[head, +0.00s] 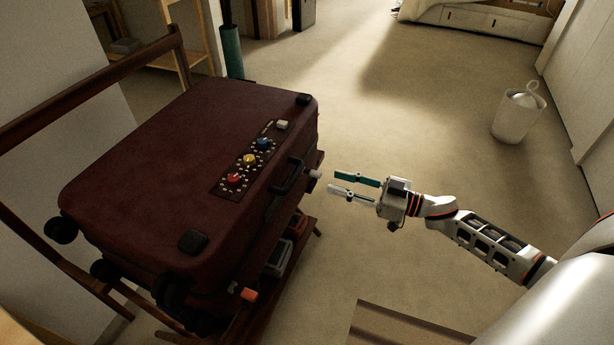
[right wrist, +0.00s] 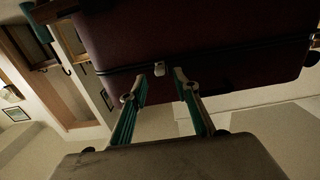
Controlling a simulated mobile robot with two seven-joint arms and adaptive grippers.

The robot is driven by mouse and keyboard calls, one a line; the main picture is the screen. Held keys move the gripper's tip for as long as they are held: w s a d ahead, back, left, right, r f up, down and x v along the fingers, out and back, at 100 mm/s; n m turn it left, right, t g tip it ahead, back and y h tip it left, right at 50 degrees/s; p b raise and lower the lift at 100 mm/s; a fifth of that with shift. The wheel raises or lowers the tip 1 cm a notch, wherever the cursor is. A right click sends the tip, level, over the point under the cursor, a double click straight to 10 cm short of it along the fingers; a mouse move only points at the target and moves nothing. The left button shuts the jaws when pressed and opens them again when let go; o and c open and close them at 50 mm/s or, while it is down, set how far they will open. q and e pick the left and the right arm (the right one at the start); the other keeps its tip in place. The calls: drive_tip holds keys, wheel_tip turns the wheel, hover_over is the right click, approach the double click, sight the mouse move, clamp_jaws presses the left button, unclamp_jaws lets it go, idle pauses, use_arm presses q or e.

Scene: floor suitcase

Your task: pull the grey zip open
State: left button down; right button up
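A dark red suitcase (head: 170,150) lies flat on a wooden rack, its lid closed. A small light grey zip pull (head: 314,176) sticks out of the side facing my right arm, near the suitcase's far end. In the right wrist view the grey pull (right wrist: 159,69) sits on the dark zip line, just beyond the fingertips and roughly centred between them. My right gripper (head: 333,182) is open and empty, its two fingers pointing at the pull with a small gap left. My left gripper is in neither view.
The lid carries a panel with red, yellow and blue knobs (head: 249,160). A white bin (head: 516,117) stands far right. The floor right of the suitcase is clear.

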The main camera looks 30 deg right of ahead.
sight(315, 171)
drive_tip(key=x, duration=0.4)
drive_tip(key=b+x, duration=0.1)
drive_tip(key=x, duration=0.3)
drive_tip(key=shift+r, duration=0.2)
drive_tip(key=shift+c, duration=0.5)
clamp_jaws()
drive_tip(key=shift+d, duration=0.15)
